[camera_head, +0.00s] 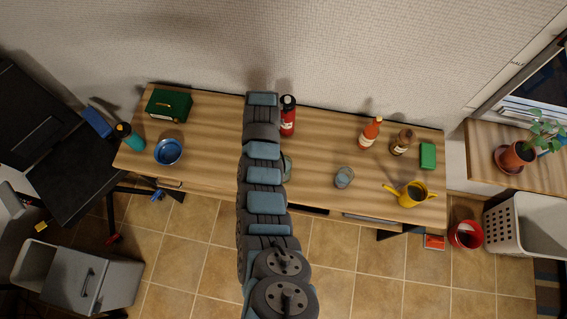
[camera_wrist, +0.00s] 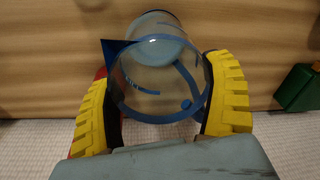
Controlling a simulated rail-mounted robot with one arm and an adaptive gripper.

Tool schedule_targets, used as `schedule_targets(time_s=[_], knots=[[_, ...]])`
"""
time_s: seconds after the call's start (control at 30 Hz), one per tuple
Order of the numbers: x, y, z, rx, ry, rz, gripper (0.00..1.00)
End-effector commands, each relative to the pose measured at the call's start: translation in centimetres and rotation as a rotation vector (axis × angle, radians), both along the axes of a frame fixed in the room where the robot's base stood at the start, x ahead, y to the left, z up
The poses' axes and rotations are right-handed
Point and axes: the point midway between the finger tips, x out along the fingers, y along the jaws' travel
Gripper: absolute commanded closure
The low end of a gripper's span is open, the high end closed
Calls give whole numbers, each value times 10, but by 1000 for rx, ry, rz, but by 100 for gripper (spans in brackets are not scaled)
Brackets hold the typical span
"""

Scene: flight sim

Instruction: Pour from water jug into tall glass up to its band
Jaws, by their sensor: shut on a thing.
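The water jug (camera_wrist: 157,108), clear with a blue rim, a blue spout and a blue handle strip, is between the yellow fingers of my gripper (camera_wrist: 160,112) in the wrist view. The fingers are shut on its sides, and its open mouth faces the camera. Its pale blue-grey far end shows, but I cannot tell the water level. In the head view my arm hides the gripper and most of what it holds. A clear glass (camera_head: 344,177) stands on the table right of my arm; its band is not clear. A greenish glassy edge (camera_head: 287,168) shows beside my arm, too hidden to name.
The wooden table (camera_head: 215,135) holds a red bottle (camera_head: 288,116) close to my arm, two sauce bottles (camera_head: 371,133), a yellow watering can (camera_head: 411,194), a blue bowl (camera_head: 168,151) and a green box (camera_head: 169,105). Table around the clear glass is mostly free.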

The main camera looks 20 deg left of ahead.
Motion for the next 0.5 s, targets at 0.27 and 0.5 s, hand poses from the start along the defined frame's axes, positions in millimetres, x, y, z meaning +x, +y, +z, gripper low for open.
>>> schedule_targets(time_s=[0.27, 0.5], knots=[[6, 5, -2, -48, 29, 2, 55], [9, 8, -1, -82, 53, 1, 55]])
